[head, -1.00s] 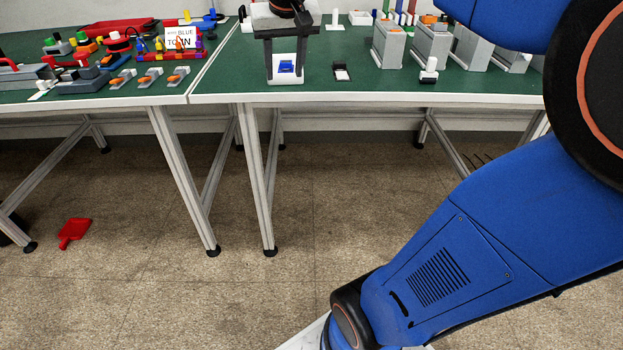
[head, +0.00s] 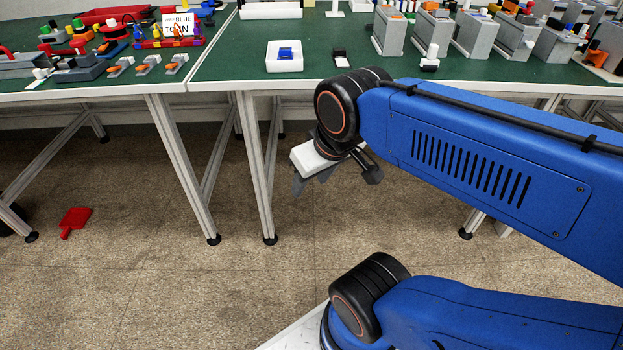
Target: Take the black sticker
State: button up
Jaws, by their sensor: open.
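A small piece with a black top and a white front part (head: 341,58) lies on the green table top near its front edge. It looks like the black sticker, but it is too small to be sure. My gripper (head: 335,181) hangs in front of the table, below the level of its top and over the floor. Its jaws are apart with nothing seen between them. The gripper is well clear of the black piece, which stays in full view behind my arm.
A white tray with a blue piece (head: 285,56) sits left of the black piece. Right of it stand a white-knobbed piece (head: 430,58) and several grey upright modules (head: 388,32). The table's front edge (head: 230,84) lies behind my gripper. A red dustpan-like object (head: 75,221) lies on the floor.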

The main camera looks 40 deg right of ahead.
aim_at(341, 60)
jog(key=k+l+z, duration=0.1)
jog(key=z, duration=1.05)
